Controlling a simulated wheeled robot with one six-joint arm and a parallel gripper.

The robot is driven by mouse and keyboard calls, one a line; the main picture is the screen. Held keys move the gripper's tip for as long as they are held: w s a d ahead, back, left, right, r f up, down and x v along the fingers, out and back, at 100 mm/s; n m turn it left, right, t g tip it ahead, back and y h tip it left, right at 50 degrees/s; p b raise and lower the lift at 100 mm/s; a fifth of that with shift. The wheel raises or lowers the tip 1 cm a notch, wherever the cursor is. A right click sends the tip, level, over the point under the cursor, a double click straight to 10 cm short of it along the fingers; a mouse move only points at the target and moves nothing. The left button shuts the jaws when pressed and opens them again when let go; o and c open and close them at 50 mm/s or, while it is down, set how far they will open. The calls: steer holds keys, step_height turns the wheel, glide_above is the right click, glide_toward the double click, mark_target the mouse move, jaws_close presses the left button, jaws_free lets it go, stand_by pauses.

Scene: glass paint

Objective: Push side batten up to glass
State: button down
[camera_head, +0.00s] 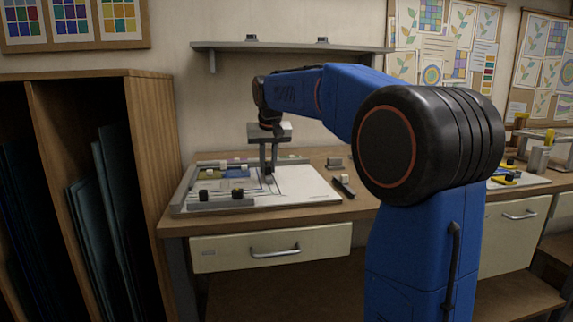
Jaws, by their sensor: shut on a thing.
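A pale work board (310,187) lies on the wooden bench. A grey front batten (222,204) with two black knobs runs along the board's front left edge. My gripper (268,176) points straight down just right of the glass, its fingers closed on a small dark knob. The knob seems to belong to the side batten, whose bar is too small and too covered by the fingers to make out. I cannot tell whether the batten touches the glass.
A dark bar with a light block (344,186) lies at the board's right edge, and a small grey block (334,163) stands behind it. A wall shelf (290,47) hangs above. A wooden rack (150,125) stands at left. The board's right part is clear.

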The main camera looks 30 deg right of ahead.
steer(key=shift+w+a, duration=0.2)
steer(key=shift+a, duration=0.5)
steer(key=shift+w+a, duration=0.25)
steer(key=shift+a, duration=0.5)
steer(key=shift+w+a, duration=0.2)
steer(key=shift+a, duration=0.5)
steer(key=c, duration=1.6)
jaws_free()
steer(key=shift+c, duration=0.2)
steer(key=shift+r, duration=0.1)
steer(key=v, duration=1.7)
steer(key=shift+s, duration=0.15)
steer(key=shift+a, duration=0.1)
